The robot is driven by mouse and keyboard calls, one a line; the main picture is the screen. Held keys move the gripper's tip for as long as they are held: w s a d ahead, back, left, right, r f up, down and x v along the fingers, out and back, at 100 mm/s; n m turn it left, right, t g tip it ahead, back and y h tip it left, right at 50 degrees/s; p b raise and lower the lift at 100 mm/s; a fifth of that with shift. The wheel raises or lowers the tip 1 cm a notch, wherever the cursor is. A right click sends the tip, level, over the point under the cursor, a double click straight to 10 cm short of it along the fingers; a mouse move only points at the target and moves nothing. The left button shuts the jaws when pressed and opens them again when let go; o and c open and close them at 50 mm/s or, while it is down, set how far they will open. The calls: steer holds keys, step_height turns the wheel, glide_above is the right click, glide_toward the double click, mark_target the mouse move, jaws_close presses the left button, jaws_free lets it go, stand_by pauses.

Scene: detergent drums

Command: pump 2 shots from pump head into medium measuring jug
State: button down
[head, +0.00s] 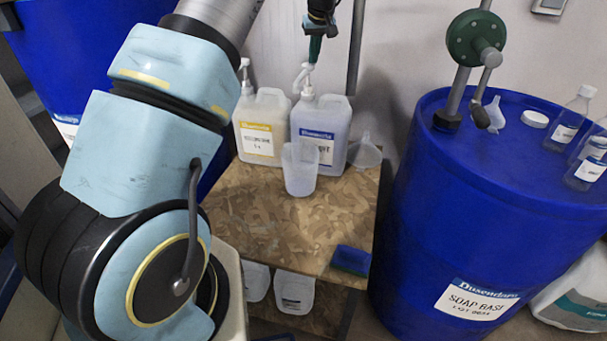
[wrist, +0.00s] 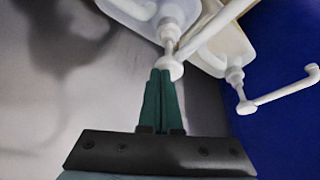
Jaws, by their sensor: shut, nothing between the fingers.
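The pump head (head: 304,75) is white and tops a translucent jerrycan with a blue label (head: 322,119) on the wooden shelf. A clear measuring jug (head: 299,172) stands upright in front of that jerrycan, below the pump's nozzle side. Whether it is the medium one I cannot tell. My gripper (head: 315,50) points down with its green fingers shut and empty, right above the pump head. In the wrist view, the fingertips (wrist: 163,74) appear at the top of the white pump head (wrist: 171,69). Whether they press on it I cannot tell.
A yellow-labelled jerrycan (head: 260,130) with its own pump stands to the left. A clear funnel (head: 365,153) lies at right. A blue sponge-like block (head: 351,260) sits at the shelf's front right. A large blue drum (head: 480,200) bounds the right side. The shelf's front middle is clear.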

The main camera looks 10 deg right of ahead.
steer(key=shift+f+b, duration=1.15)
steer(key=shift+f, duration=1.25)
steer(key=shift+r+p, duration=2)
steer(key=shift+r, duration=0.95)
step_height(320, 180, up, 6)
steer(key=p, duration=0.4)
glide_above(313, 71)
steer(key=shift+d, duration=0.15)
